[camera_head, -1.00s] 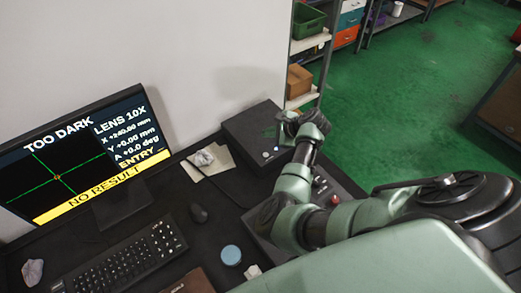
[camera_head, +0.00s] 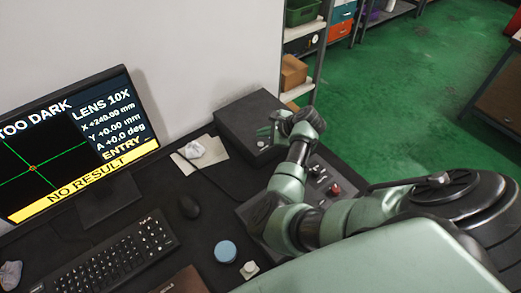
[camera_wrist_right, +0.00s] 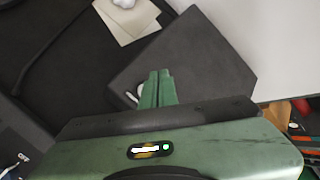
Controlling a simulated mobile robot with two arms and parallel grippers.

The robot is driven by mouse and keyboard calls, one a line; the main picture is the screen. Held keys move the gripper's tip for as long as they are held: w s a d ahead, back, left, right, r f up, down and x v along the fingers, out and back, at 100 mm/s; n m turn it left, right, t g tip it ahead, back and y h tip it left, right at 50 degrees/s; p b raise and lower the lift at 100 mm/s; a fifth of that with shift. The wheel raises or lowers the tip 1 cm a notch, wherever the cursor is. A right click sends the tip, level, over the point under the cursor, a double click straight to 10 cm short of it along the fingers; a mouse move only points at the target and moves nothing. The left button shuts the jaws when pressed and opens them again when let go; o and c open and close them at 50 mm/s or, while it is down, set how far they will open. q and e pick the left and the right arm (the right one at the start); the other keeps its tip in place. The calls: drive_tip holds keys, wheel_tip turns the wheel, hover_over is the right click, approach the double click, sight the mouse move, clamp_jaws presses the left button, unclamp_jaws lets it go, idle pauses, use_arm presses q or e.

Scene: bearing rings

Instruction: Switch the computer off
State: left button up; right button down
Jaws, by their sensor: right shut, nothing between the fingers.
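The computer, taken to be the dark box (camera_head: 240,118), stands at the back of the desk against the wall. Its front shows a small pale round button (camera_head: 260,143), with the gripper close to its right. My right gripper (camera_head: 267,130) is at the front of the box; whether it touches is unclear. In the right wrist view the box (camera_wrist_right: 195,60) lies beyond my green fingers (camera_wrist_right: 157,76), which are together and empty. A pale round shape, partly hidden, shows just left of them. My left gripper is out of view.
The monitor (camera_head: 112,112) reads "TOO DARK" and "NO RESULT". A keyboard (camera_head: 115,262), mouse (camera_head: 189,206), blue round lid (camera_head: 225,251) and crumpled paper (camera_head: 194,150) lie on the desk. A control panel with a red knob (camera_head: 335,189) is beside my right arm. Shelves stand behind.

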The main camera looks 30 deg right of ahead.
wheel_tip(320, 180, down, 2)
drive_tip(key=shift+f+b, duration=0.1)
drive_tip(key=shift+b, duration=0.2)
drive_tip(key=shift+f, duration=0.15)
idle(1.8)
drive_tip(key=shift+f, duration=0.25)
drive_tip(key=shift+s+f, duration=0.1)
drive_tip(key=shift+f, duration=0.25)
idle(0.7)
drive_tip(key=shift+r, duration=0.1)
drive_tip(key=shift+r+p, duration=0.7)
drive_tip(key=shift+p, duration=0.25)
drive_tip(key=shift+r, duration=0.1)
